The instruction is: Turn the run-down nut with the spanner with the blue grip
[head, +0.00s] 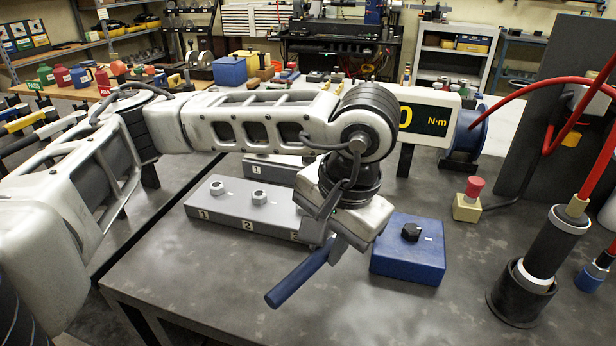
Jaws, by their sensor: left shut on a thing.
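My left gripper (330,238) points down over the bench and is shut on the spanner with the blue grip (300,275). The grip slants down towards the front left; the spanner's head is hidden by the gripper. A long grey block (225,220) numbered 1, 2 and a partly covered 3 lies left of the gripper. Pale nuts stand at 1 (217,187) and 2 (259,197); position 3 is hidden. A blue block (405,262) with a dark nut (411,231) sits just right of the gripper. I cannot tell which nut is run down. My right gripper is out of view.
Another grey block (270,166) marked 1 lies behind, partly covered by my arm. A display (430,118) reads 0 N·m. A red button on a yellow box (467,207) and a dark cylindrical tool with a red hose (550,250) stand at right. The front bench is clear.

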